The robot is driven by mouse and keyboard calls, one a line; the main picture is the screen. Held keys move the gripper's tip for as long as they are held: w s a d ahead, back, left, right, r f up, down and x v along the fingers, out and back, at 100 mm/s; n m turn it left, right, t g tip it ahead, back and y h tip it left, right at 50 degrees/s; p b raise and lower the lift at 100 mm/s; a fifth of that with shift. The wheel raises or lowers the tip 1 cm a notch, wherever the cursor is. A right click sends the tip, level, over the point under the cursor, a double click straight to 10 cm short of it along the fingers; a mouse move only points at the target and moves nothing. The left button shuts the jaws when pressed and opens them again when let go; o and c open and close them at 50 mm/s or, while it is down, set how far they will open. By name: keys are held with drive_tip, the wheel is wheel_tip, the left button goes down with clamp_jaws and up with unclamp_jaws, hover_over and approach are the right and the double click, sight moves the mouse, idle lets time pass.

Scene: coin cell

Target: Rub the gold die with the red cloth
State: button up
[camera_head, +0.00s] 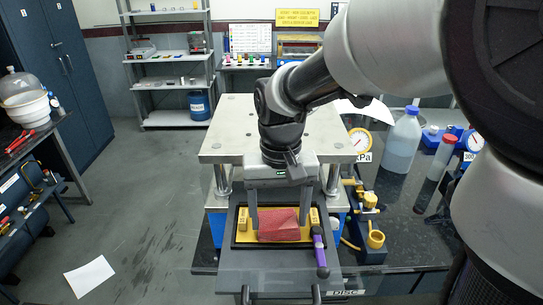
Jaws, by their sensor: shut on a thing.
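The red cloth (279,226) is a folded or bunched piece lying over the middle of the gold die (247,238). The gold die is a flat yellow plate in a dark frame on the press's front shelf, with small raised yellow blocks at its left and right ends. The cloth hides the die's middle. My gripper (279,212) points down from above, its two fingers on the left and right sides of the cloth, shut on it. The cloth appears to touch the die, but its underside is hidden.
The press's thick metal plate (230,143) is just behind my gripper. Yellow fittings (374,240), a gauge (360,140) and a clear bottle (403,142) stand to the right.

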sight(278, 203)
drive_tip(key=shift+f, duration=0.2)
drive_tip(key=shift+w+r+p, duration=0.15)
drive_tip(key=shift+w+p, duration=0.3)
drive_tip(key=shift+w, duration=1.6)
drive_tip(key=shift+s+f+b, duration=0.25)
drive_tip(key=shift+s, duration=0.85)
drive_tip(key=shift+s+f+b, duration=0.2)
drive_tip(key=shift+s, duration=0.9)
drive_tip(key=shift+r, duration=0.1)
